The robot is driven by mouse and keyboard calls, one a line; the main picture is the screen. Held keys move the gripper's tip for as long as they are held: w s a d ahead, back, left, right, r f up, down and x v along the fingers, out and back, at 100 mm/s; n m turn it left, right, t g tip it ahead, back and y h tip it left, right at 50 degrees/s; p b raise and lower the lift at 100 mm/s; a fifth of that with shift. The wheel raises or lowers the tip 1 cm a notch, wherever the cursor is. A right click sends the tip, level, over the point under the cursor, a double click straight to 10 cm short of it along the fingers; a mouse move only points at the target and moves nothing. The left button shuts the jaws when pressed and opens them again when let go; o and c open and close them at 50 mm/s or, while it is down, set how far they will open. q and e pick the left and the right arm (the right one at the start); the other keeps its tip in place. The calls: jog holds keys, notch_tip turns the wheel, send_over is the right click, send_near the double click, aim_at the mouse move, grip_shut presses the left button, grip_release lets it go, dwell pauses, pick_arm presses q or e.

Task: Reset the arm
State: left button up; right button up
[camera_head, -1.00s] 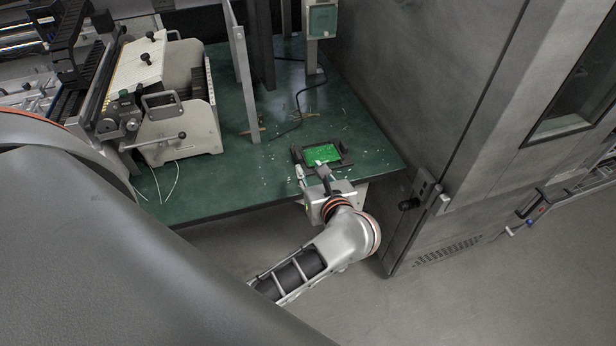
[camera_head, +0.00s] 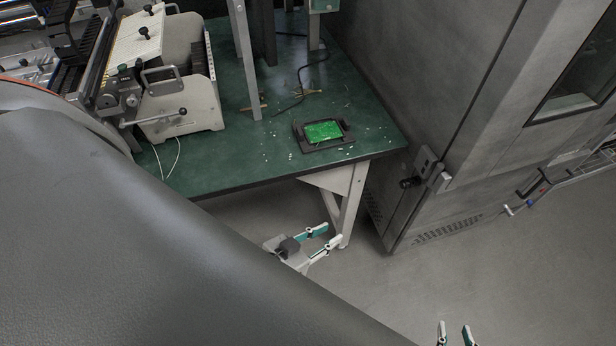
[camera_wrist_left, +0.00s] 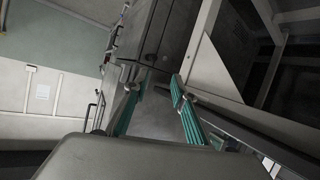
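My left gripper (camera_head: 331,235) hangs in the air over the floor in front of the green table, below and clear of its front edge. Its two green-and-white fingers are apart with nothing between them. In the left wrist view the same gripper (camera_wrist_left: 160,112) shows its teal finger pads spread and empty. My right gripper (camera_head: 454,328) shows only its fingertips at the bottom edge of the head view; they are apart and empty. A green circuit board (camera_head: 324,131) lies in a black holder (camera_head: 301,140) near the table's front right corner, away from both grippers.
The green table (camera_head: 225,165) carries a white-and-grey machine (camera_head: 185,108) at its left. A large grey cabinet (camera_head: 400,75) with a latch stands to the right. White table legs (camera_head: 352,200) rise behind my left gripper. The floor (camera_head: 480,265) at the right is clear.

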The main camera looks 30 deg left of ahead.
pick_arm(q)
jog(key=s+a+f+m+g+y, duration=0.1)
jog(key=s+a+f+m+g, duration=0.1)
jog(key=s+a+f, duration=0.1)
notch_tip(320, 180, down, 2)
jog(key=shift+s, duration=0.45)
jog(key=shift+w+d, duration=0.1)
jog(key=shift+d, duration=0.1)
